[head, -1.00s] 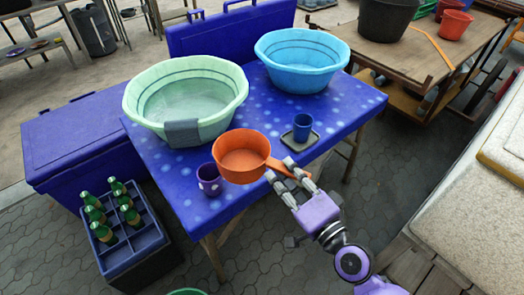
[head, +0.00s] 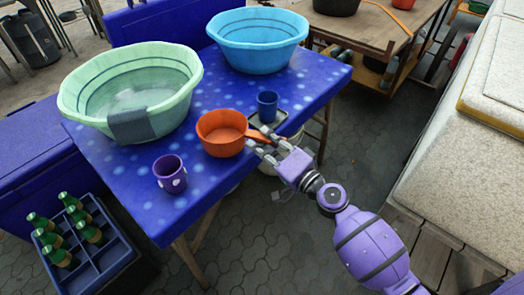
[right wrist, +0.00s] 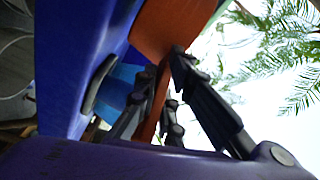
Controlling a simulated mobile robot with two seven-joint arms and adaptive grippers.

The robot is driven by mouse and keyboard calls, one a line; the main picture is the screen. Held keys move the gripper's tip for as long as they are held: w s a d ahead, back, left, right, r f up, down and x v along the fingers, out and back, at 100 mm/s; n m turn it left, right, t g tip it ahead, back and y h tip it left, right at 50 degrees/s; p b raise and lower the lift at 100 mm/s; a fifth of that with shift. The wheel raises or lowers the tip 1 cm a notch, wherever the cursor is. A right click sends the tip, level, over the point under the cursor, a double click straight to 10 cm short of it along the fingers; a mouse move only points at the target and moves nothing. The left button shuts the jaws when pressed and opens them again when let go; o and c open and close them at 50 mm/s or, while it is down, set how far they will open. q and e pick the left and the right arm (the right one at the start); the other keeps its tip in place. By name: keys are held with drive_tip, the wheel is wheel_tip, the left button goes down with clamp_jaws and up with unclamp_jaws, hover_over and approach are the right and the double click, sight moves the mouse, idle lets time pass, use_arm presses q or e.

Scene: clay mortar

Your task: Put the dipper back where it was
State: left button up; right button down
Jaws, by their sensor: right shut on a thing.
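The orange dipper (head: 221,134) is at the right front part of the blue table (head: 200,190), its handle pointing right. My right gripper (head: 262,146) is shut on the dipper's handle. In the right wrist view the orange dipper (right wrist: 172,28) shows above, with its handle running down between the fingers of the gripper (right wrist: 165,95). I cannot tell whether the dipper's base touches the table. My left gripper is not in view.
A pale green basin (head: 130,85) with a grey cloth (head: 128,126) over its rim and a blue basin (head: 257,40) stand behind. A purple mug (head: 169,174) is at front left. A blue cup (head: 267,106) on a dark tray (head: 277,119) stands close behind the gripper.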

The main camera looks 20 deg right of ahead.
drive_tip(key=shift+f, duration=0.85)
drive_tip(key=shift+f+b, duration=0.2)
drive_tip(key=shift+b, duration=0.15)
drive_tip(key=c, duration=1.9)
unclamp_jaws()
drive_tip(key=shift+s, duration=0.1)
drive_tip(key=shift+o, duration=0.2)
